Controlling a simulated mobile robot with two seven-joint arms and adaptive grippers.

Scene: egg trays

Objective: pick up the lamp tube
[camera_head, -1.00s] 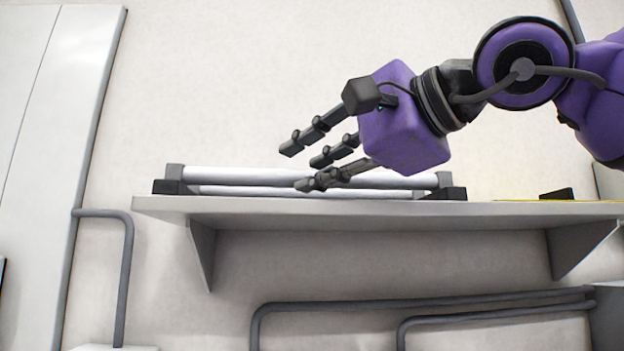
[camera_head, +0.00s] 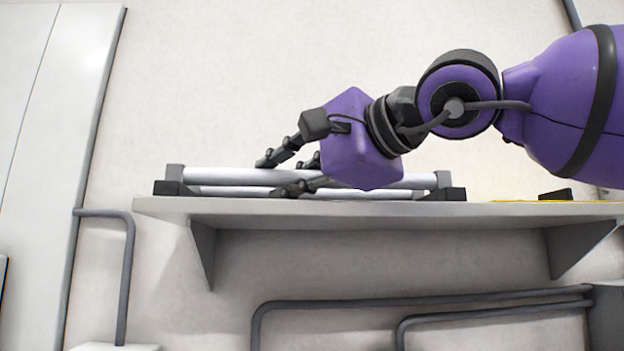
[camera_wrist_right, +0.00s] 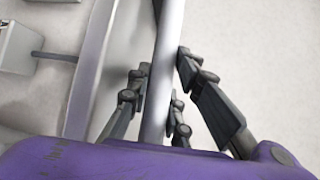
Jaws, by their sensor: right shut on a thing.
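Two white lamp tubes lie lengthwise on a shelf, one a little above the other. The upper lamp tube (camera_head: 225,175) has grey end pieces resting in dark holders. The lower tube (camera_head: 235,190) runs parallel just beneath it in the picture. My right gripper (camera_head: 272,177), with black jointed fingers on a purple body, is shut on the upper tube left of its middle. In the right wrist view the tube (camera_wrist_right: 169,45) passes between the fingers (camera_wrist_right: 160,85). The gripper body hides part of the tubes. My left gripper is out of view.
The grey shelf (camera_head: 400,211) is fixed to the wall on brackets. A small dark block (camera_head: 556,195) and a yellow strip (camera_head: 505,201) lie at its right. Grey pipes (camera_head: 420,303) run below. Clear wall lies above the tubes.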

